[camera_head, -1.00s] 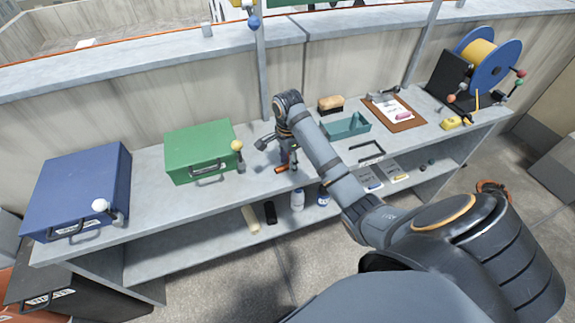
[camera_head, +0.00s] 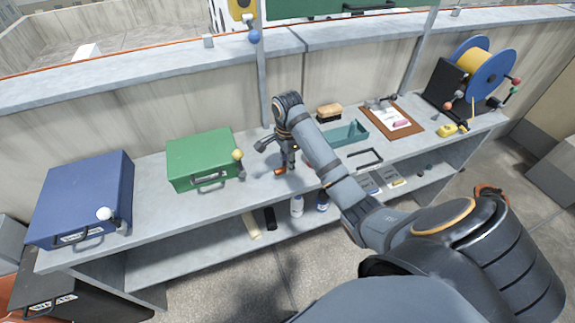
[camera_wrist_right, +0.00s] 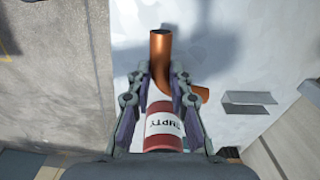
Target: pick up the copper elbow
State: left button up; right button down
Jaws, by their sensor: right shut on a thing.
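The copper elbow (camera_wrist_right: 160,50) shows in the right wrist view as a shiny orange-brown bent pipe. One end points up the picture and a branch comes out to the right under a finger. My right gripper (camera_wrist_right: 160,72) is shut on it, with a finger on each side. In the head view, the right gripper (camera_head: 286,160) points down over the front of the grey bench, and a bit of the copper elbow (camera_head: 280,171) shows at its tips. My left gripper is not in view.
A red and white cylinder (camera_wrist_right: 162,130) labelled "EMPTY" shows between the fingers; its depth is unclear. A green case (camera_head: 200,155) and blue case (camera_head: 85,195) stand to the left. A teal tray (camera_head: 346,134), brush (camera_head: 329,113) and clipboard (camera_head: 390,121) lie to the right.

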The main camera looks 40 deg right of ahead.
jog(key=s+a+r+p, duration=0.6)
jog(key=s+r+p, duration=0.4)
jog(key=s+p, duration=0.2)
jog(key=shift+s+p, duration=0.35)
jog(key=shift+p, duration=0.1)
